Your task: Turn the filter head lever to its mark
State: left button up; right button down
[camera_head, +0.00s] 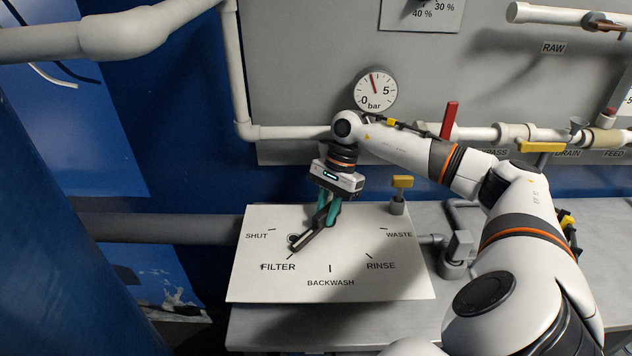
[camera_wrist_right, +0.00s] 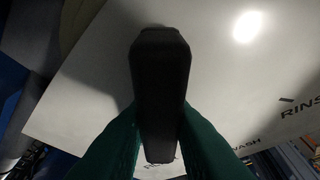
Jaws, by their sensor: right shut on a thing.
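The filter head lever (camera_head: 307,243) is a dark bar over a white panel (camera_head: 245,288) printed SHUT, FILTER, BACKWASH, RINSE and WASTE. Its free end points down-left, just above the word FILTER (camera_head: 278,267). The tick for that word is not clearly visible and seems covered by the lever's end. My right gripper (camera_head: 327,217), with green fingers, is shut on the lever from above. In the right wrist view the lever (camera_wrist_right: 160,90) is a black bar between the green fingers (camera_wrist_right: 160,150). The lever's pivot is hidden by the gripper. My left gripper is not in view.
A pressure gauge (camera_head: 376,91) hangs on the grey wall panel behind. A yellow-handled valve (camera_head: 402,183) stands at the panel's back right. A red handle (camera_head: 449,120) and pale pipes (camera_head: 290,132) lie behind my arm. Grey bench surface (camera_head: 300,328) is bare in front.

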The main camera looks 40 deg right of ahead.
jog(key=shift+r, duration=0.1)
jog(key=c, duration=1.3)
grip_release()
jog(key=b+v, duration=0.1)
jog(key=v, duration=1.1)
jog(key=shift+w, duration=0.1)
jog(key=shift+a, duration=0.1)
